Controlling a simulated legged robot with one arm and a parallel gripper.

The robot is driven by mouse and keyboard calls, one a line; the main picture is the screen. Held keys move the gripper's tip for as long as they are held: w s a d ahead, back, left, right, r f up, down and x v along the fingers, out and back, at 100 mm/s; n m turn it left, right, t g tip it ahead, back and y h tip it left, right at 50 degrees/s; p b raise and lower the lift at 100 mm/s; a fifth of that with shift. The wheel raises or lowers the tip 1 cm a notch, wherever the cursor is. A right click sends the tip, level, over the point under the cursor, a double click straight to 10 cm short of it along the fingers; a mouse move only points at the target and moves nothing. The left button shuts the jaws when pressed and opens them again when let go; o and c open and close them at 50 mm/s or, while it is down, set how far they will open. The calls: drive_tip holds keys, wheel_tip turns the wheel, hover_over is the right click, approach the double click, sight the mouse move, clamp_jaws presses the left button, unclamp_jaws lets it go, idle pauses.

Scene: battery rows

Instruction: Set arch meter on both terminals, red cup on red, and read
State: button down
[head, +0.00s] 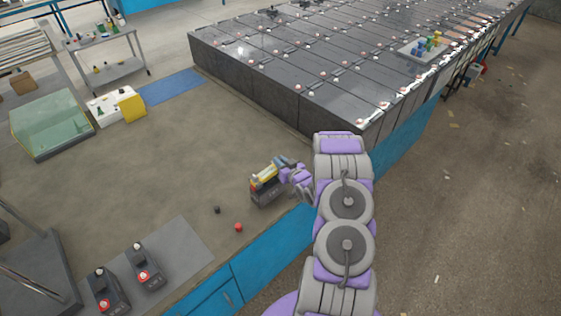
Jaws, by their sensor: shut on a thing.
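My gripper (284,174) is shut on the arch meter (265,194), a dark grey body with a yellow top part, near the middle of the view. My fingers hide part of its right side. A small red cup (238,227) and a small black cup (217,209) show to its lower left. I cannot tell whether they are joined to the meter. Two dark batteries, a nearer one (110,290) and a farther one (146,262), sit on a grey mat at the lower left, with red and pale terminals on top.
Long rows of dark batteries (300,70) with red and pale terminals fill the upper right. A tray (410,54) with coloured pieces lies on them. A blue cabinet (232,285) runs below my arm. A glass-sided bin (50,135) and a cart (115,76) stand at the left.

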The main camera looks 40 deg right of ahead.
drive_tip(key=shift+f, duration=0.2)
drive_tip(key=c, duration=1)
unclamp_jaws()
drive_tip(key=v, duration=1.7)
drive_tip(key=shift+s+p, duration=0.25)
drive_tip(key=shift+p, duration=0.15)
drive_tip(key=shift+f, duration=0.1)
